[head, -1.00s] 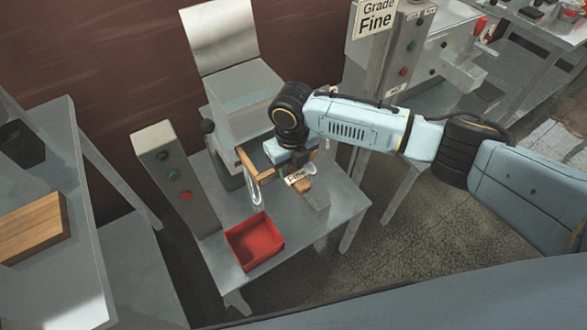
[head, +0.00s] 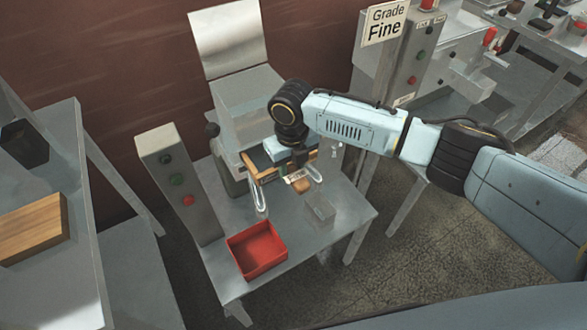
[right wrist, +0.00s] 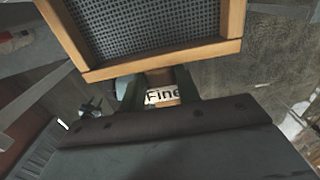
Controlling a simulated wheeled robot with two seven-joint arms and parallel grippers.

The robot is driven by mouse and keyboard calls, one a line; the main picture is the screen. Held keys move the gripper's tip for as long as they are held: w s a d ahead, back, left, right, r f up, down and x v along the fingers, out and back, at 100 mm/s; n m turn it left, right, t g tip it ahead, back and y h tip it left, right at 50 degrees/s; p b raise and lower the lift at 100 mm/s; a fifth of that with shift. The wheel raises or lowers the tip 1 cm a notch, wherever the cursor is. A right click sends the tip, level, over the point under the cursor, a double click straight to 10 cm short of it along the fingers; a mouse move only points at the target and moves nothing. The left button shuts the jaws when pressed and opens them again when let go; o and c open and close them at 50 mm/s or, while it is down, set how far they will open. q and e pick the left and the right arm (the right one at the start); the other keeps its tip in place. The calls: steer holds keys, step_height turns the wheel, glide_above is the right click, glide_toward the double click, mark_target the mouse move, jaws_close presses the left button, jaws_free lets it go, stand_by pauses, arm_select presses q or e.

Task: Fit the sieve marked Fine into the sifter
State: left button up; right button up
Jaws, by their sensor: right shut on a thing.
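The wood-framed sieve (head: 268,174) is held in front of the grey sifter (head: 245,100), close to its face. Whether it touches the sifter or enters it cannot be told. In the right wrist view, its dark mesh and wooden frame (right wrist: 150,69) fill the top. Its handle carries a white label, "Fine" (right wrist: 162,96). My right gripper (right wrist: 158,88) is shut on that handle; it also shows in the head view (head: 297,170), where my arm and wrist hide part of the sieve and sifter. My left gripper is not in view.
A red tray (head: 257,250) stands on the front of the grey table (head: 225,278). A control post with buttons (head: 175,180) stands left of the sifter. A sign reading "Grade Fine" (head: 384,24) is at upper right. A small grey block (head: 320,208) sits right of the tray.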

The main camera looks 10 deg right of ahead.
steer(key=shift+w+a+b, duration=0.2)
steer(key=shift+w+b, duration=0.25)
steer(key=shift+w, duration=0.05)
steer(key=shift+w+a+b, duration=0.15)
steer(key=shift+w+b, duration=0.25)
steer(key=shift+w, duration=0.05)
steer(key=o, duration=1.2)
step_height(320, 180, up, 14)
steer(key=p, duration=0.1)
steer(key=shift+f, duration=0.25)
